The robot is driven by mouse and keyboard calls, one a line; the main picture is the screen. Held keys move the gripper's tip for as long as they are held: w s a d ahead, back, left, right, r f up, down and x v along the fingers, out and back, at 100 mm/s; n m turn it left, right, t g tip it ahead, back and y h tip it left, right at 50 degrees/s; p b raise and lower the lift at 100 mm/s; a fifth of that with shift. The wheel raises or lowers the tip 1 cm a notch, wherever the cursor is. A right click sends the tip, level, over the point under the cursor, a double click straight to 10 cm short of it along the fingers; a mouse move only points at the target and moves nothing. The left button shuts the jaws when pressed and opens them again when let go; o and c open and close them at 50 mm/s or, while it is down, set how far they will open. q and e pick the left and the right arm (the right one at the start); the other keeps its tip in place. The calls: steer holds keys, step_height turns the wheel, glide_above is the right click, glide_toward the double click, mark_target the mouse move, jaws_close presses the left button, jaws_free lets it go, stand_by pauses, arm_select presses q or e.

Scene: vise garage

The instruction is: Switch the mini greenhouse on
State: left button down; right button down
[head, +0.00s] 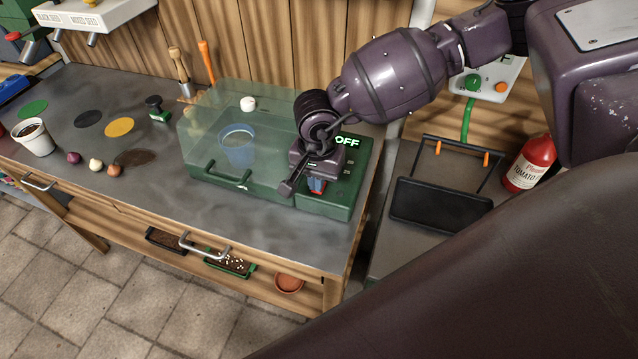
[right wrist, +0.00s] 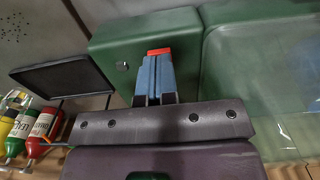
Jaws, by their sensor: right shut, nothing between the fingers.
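The mini greenhouse (head: 270,190) stands on the grey workbench, with a green base, a clear lid that looks closed and a blue cup (head: 237,146) inside. Its green control box (head: 350,185) is at the right end, and a lit display (head: 347,142) there reads OFF. My right gripper (head: 317,187) is at the front of this box, shut and empty. My arm hides part of the panel.
A black tablet-like panel (head: 438,205) on a stand and a red tomato bottle (head: 530,162) are to the right. A white pot (head: 33,137), bulbs and coloured discs lie at the left. The bench front before the greenhouse is clear.

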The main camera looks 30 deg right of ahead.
steer(key=shift+f, duration=0.45)
steer(key=shift+r, duration=0.1)
steer(key=shift+r+p, duration=0.6)
steer(key=shift+r, duration=0.7)
steer(key=shift+r+p, duration=0.6)
steer(key=shift+r, duration=0.45)
steer(key=shift+r+p, duration=0.65)
steer(key=shift+r, duration=0.45)
